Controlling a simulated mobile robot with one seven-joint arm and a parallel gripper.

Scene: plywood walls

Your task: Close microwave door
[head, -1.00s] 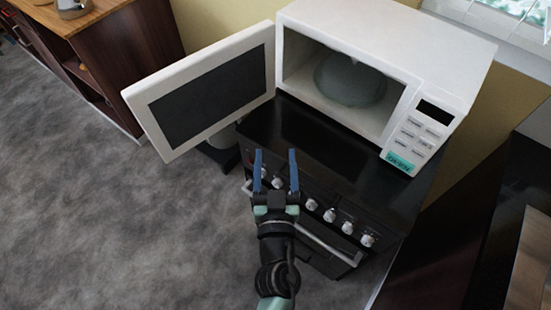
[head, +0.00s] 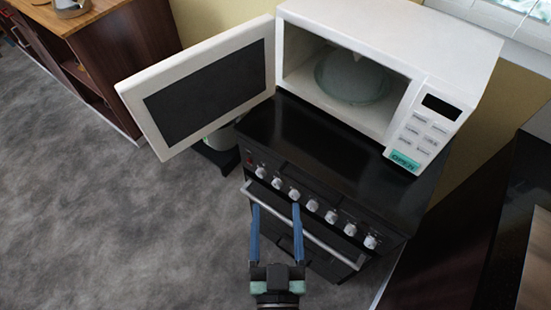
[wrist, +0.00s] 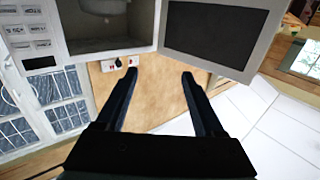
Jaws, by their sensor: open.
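The white microwave (head: 400,35) sits on a black stove. Its door (head: 205,85) is hinged at the left of the opening and stands wide open, swung out to the left. The open cavity shows a round glass turntable (head: 350,78). My gripper (head: 274,208) is open and empty in front of the stove's front, below the microwave and to the right of the door, not touching it. In the wrist view, the gripper (wrist: 160,80) has fingers spread, with the microwave body (wrist: 40,30) at upper left and the door (wrist: 222,35) at upper right.
The black stove (head: 330,150) has several knobs and a silver handle bar (head: 305,225) near my gripper. A wooden cabinet (head: 105,60) stands at the far left. Dark furniture (head: 455,220) is close on the right. Grey floor (head: 120,220) is clear at left.

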